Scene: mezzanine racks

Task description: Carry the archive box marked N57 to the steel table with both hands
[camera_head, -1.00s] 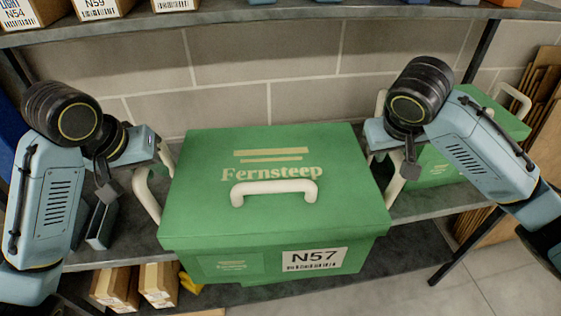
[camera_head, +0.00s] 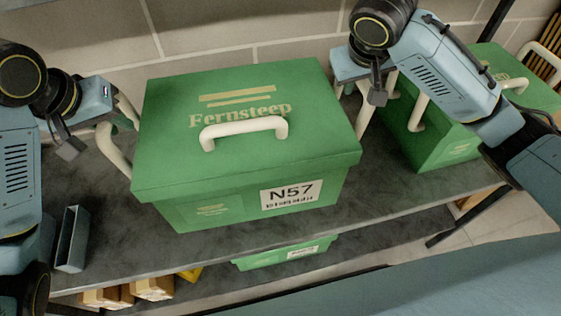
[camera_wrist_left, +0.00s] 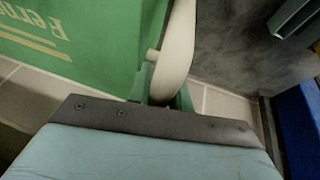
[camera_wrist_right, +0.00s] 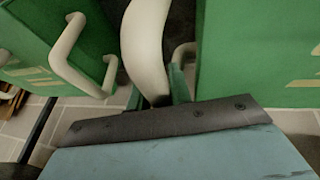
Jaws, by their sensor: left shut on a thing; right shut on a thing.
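The green archive box marked N57 (camera_head: 240,135) is in the middle of the head view, lid on, with a cream top handle. My left gripper (camera_head: 122,118) is shut on its left side handle. My right gripper (camera_head: 362,88) is shut on its right side handle. The box also shows at the left of the left wrist view (camera_wrist_left: 95,45) and at the right of the right wrist view (camera_wrist_right: 250,55). Its underside is hidden, so I cannot tell whether it touches the shelf. The steel table is not recognisable in these views.
The grey shelf (camera_head: 300,228) shows in front of the box. Another green box (camera_head: 448,150) stands close on the right. A small grey open container (camera_head: 72,238) is at the left. Below are a green box (camera_head: 285,255) and brown cartons (camera_head: 152,288). A block wall is behind.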

